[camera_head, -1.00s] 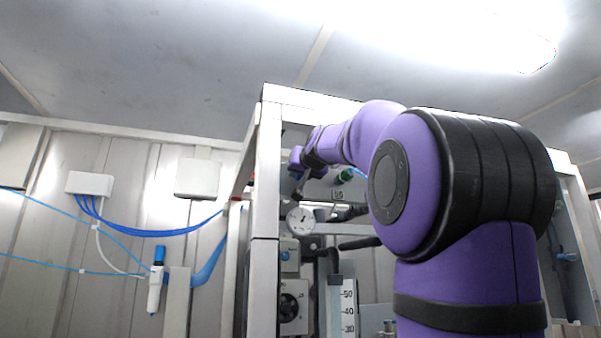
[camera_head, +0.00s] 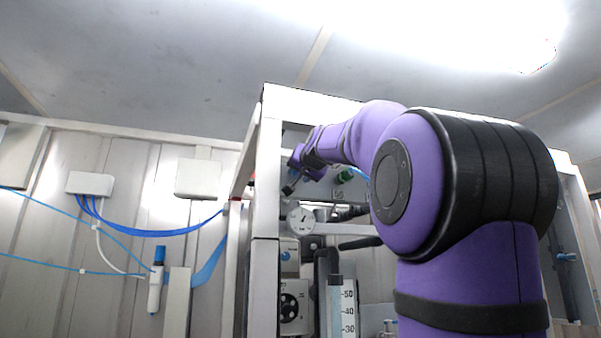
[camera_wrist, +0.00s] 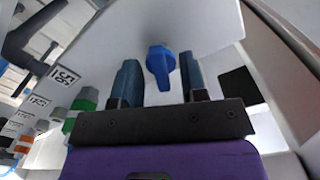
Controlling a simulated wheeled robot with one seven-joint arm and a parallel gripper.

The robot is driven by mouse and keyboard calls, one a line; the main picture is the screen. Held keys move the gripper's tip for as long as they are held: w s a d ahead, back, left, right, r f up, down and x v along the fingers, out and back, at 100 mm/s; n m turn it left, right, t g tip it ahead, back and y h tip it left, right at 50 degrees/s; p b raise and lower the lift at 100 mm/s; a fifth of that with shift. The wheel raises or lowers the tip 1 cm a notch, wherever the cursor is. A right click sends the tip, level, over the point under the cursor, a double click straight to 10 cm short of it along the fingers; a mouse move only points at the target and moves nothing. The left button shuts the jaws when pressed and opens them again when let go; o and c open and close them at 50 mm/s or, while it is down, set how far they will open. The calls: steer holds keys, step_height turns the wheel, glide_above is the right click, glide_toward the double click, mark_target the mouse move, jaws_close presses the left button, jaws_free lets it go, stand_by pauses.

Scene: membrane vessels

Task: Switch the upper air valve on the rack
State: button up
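A blue valve handle (camera_wrist: 160,66) sticks out from a pale panel (camera_wrist: 110,40) in the wrist view. My gripper (camera_wrist: 160,78) is open, with one finger on each side of the handle. A gap shows on both sides, so the fingers appear apart from it. In the head view my gripper (camera_head: 289,187) is small, inside the upper left of the rack frame (camera_head: 266,170). The valve cannot be made out there.
A round gauge (camera_head: 300,220) sits just below my gripper. A green fitting (camera_head: 345,175) is to its right. In the wrist view, green and orange fittings with labels line the left side. The rack's white post stands close on the left.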

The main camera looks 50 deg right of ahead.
steer(key=v, duration=1)
steer(key=shift+s+a, duration=0.25)
steer(key=shift+s, duration=0.05)
